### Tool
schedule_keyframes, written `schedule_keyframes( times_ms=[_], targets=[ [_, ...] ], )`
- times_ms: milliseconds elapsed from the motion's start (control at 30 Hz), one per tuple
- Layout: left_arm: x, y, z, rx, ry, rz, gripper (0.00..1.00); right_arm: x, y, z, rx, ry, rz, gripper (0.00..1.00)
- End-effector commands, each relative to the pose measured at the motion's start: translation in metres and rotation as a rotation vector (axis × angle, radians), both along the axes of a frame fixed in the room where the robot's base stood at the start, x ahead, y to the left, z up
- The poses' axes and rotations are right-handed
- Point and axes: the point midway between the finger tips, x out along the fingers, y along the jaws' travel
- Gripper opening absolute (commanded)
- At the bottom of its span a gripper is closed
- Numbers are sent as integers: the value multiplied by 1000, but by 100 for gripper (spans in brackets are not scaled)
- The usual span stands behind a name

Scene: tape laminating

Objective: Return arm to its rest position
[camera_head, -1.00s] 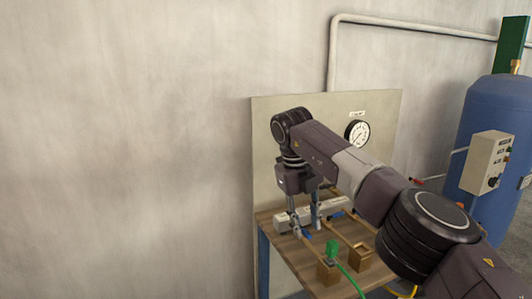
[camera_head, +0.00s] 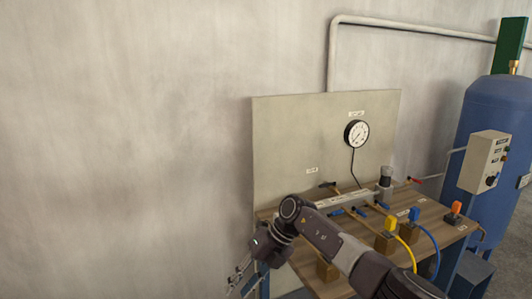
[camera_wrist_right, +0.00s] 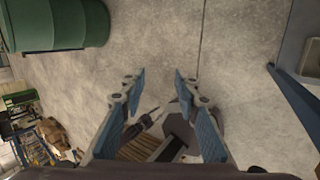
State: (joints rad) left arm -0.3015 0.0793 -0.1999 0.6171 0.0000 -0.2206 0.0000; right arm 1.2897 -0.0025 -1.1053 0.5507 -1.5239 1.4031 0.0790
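My right arm enters the head view from the bottom right and reaches across the front of the wooden workbench (camera_head: 435,230). Its gripper (camera_head: 240,278) hangs off the bench's left front side, with its fingers pointing down and left. The right wrist view shows the two blue-padded fingers (camera_wrist_right: 158,88) spread apart, with nothing between them but the concrete floor (camera_wrist_right: 160,45) behind. The arm hides part of the bench's near left.
A manifold bar (camera_head: 345,199) with valves lies on the bench below a gauge (camera_head: 356,133) on the back panel (camera_head: 290,140). Yellow (camera_head: 390,225), blue (camera_head: 414,215) and orange (camera_head: 455,207) connectors stand in front. A blue tank (camera_head: 490,115) is right.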

Motion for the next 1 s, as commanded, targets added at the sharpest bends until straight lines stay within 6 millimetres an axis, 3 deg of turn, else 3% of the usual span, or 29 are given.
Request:
schedule_keyframes(
  times_ms=[33, 200, 367, 533, 667, 867, 1000],
  targets=[
    [0, 0, 0, 0, 0, 0, 29, -10, 20, -21, 113, 57, -52, 29],
    [1, 0, 0, 0, -1, 0, 29, -18, 63, -59, 452, 211, -307, 29],
    [1, 0, 0, 0, -1, 0, 29, -10, 61, -105, 689, 362, -644, 29],
    [2, 0, 0, -1, -3, 0, 29, -9, 16, -184, 834, 520, -1083, 29],
    [4, 0, 1, -1, -6, 0, 29, -26, -32, -254, 864, 619, -1404, 29],
    [4, 0, 1, -1, -7, 0, 29, -82, -103, -352, 816, 729, -1814, 29],
    [4, 0, 1, -1, -7, 0, 29, -139, -148, -413, 743, 789, -2067, 29]
  ],
)
